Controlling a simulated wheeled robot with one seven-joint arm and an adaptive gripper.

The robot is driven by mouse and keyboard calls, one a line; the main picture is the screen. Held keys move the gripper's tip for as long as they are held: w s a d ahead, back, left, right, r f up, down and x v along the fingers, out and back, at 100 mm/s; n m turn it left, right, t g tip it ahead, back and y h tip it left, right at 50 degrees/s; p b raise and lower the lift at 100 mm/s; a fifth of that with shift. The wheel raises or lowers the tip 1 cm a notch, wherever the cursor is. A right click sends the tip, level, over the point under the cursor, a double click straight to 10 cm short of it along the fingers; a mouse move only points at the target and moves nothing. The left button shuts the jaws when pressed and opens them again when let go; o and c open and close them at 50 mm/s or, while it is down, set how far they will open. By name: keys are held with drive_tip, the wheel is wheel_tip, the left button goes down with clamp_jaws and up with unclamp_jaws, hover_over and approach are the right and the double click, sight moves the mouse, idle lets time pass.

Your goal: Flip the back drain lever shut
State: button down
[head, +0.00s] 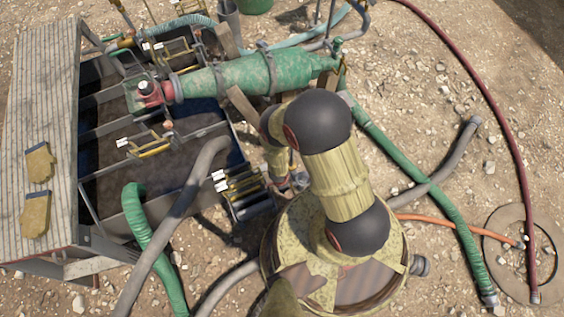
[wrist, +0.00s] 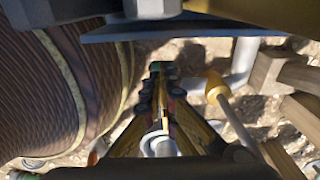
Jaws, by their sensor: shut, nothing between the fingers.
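In the wrist view my gripper (wrist: 160,76) is shut and empty, its fingertips together near the middle. Just right of them is a lever (wrist: 236,118) with a pale rod and a rounded amber knob. The knob is close to the fingertips; I cannot tell whether they touch. I also cannot tell whether this is the back drain lever, or how far it is turned. In the head view my gripper hangs low beside the right side of the mud tank (head: 88,247), mostly hidden by my arm. No drain lever is clearly distinguishable there.
A green cone-shaped vessel (head: 250,74) lies across the tank. A grey hose (head: 176,215) and a green hose (head: 142,220) run over its near edge. Wooden blocks (wrist: 275,72) are at the right in the wrist view. Gloves (head: 36,214) lie on the tank's left deck.

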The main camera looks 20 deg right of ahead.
wheel_tip(320, 180, up, 10)
drive_tip(key=shift+a, duration=0.4)
drive_tip(key=shift+f, duration=0.1)
idle(0.6)
